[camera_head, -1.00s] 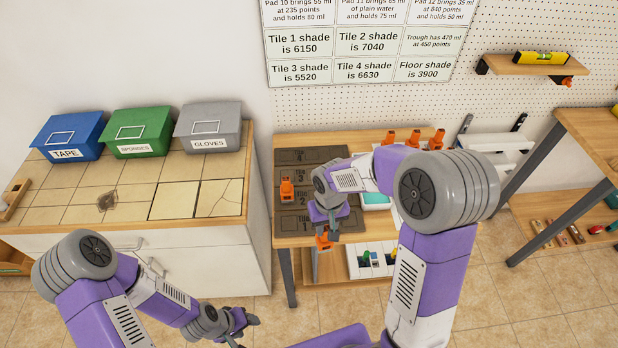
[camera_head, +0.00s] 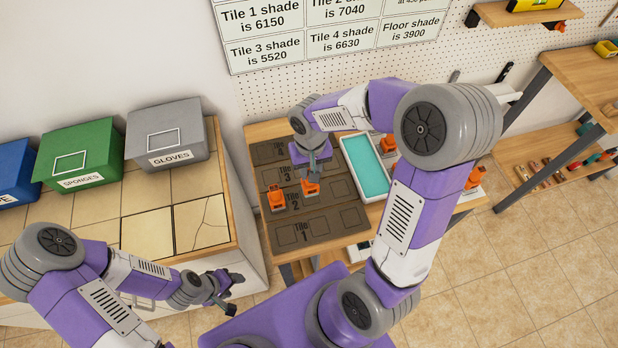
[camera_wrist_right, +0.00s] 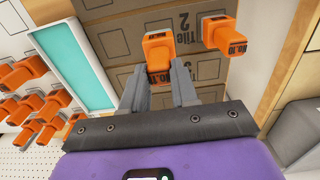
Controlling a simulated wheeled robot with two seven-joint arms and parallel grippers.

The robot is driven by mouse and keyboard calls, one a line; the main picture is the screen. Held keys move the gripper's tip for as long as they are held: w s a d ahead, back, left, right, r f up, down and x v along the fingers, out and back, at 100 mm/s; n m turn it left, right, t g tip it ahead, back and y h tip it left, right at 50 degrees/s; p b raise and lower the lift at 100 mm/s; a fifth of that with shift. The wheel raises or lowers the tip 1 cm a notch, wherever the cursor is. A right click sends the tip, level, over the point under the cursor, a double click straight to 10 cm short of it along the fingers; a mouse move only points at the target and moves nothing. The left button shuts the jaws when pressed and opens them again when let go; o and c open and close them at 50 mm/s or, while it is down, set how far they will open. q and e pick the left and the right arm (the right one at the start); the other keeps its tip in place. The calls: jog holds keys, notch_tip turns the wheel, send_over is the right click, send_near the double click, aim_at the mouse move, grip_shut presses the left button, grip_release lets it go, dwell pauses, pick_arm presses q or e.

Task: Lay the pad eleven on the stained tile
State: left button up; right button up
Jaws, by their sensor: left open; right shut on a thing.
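My right gripper (camera_head: 312,174) is shut on an orange pad (camera_head: 310,188) at the Tile 2 row of the brown mat (camera_head: 328,222). In the right wrist view the held pad (camera_wrist_right: 158,48) stands between the fingers (camera_wrist_right: 160,82); its label is partly covered and I cannot read its full number. I cannot tell whether it touches the mat. A second orange pad (camera_head: 276,199), marked No.10 in the wrist view (camera_wrist_right: 221,34), stands beside it in that row. My left gripper (camera_head: 222,290) is open and empty in front of the tiled counter (camera_head: 147,235). The stained tile does not show now.
A trough of turquoise liquid (camera_head: 366,166) lies right of the mat. Further orange pads (camera_head: 387,146) stand beyond it. Green (camera_head: 80,155) and grey (camera_head: 168,135) boxes line the counter's back. A cracked tile (camera_head: 200,222) is at its right end.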

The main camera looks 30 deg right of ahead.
notch_tip(320, 180, down, 4)
jog(key=shift+r+b, duration=0.1)
jog(key=shift+b, duration=0.35)
jog(key=shift+w, duration=0.15)
jog(key=shift+f, duration=0.2)
jog(key=o, duration=0.9)
jog(key=shift+o, duration=0.2)
